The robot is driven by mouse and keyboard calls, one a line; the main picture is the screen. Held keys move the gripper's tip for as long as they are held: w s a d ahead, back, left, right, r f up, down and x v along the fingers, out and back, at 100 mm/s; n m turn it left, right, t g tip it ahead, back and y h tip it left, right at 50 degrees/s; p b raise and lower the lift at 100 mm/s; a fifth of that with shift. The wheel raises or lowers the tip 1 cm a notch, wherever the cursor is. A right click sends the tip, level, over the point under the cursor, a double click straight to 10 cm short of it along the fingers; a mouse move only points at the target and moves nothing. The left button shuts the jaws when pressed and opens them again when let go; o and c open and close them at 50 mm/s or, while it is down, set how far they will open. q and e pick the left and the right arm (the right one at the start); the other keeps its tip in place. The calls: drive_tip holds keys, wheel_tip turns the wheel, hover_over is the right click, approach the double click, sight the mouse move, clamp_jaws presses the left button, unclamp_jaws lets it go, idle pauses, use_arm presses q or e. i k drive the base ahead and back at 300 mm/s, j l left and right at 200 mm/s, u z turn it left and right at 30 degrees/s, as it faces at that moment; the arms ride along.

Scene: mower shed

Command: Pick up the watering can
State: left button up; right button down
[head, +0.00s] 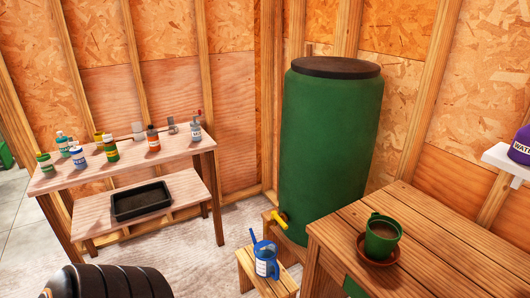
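A small blue can-like container (266,267) with a pale label stands on a low wooden stool (246,270) at the bottom centre of the head view. A thin blue part rises at its upper left; it looks like the watering can, though it is small in the picture. It stands under the yellow tap (280,219) of a large green barrel (330,150). Neither of my grippers is in view.
A wooden table (450,255) at right holds a green pot (382,238) on a brown saucer (363,249). A workbench (90,178) at left carries several bottles, with a black tray (142,201) below. A black ribbed object (110,283) fills the bottom left.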

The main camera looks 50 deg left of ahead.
sight(265, 252)
drive_tip(key=u, duration=1.7)
